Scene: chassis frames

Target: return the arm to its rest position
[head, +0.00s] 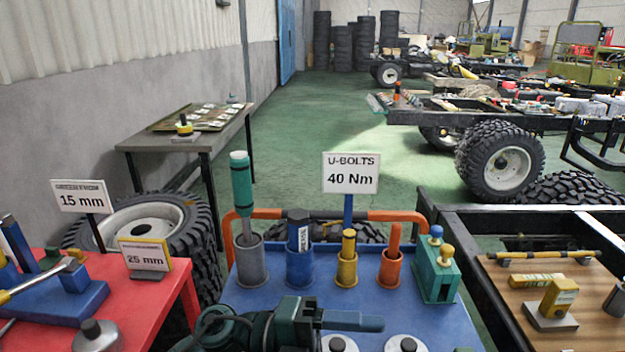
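Neither of my arms nor grippers shows in the head view. A blue cart top (385,305) stands in front of me with an orange rail along its far edge. On it, a grey cup holds a teal-handled tool (241,185), a blue cup holds a dark blue tool (298,232), a yellow cup holds a yellow tool (348,245), and an orange cup holds an orange tool (394,242). A teal block (436,275) holds two round-knobbed pieces. A dark green and black power tool (290,325) lies at the near edge, partly cut off.
A "U-BOLTS 40 Nm" sign (350,173) rises behind the cups. A red table (150,305) with tools and signs is at left. A black chassis frame (470,225) with a wooden board (590,320) is at right. Open green floor (330,130) lies beyond.

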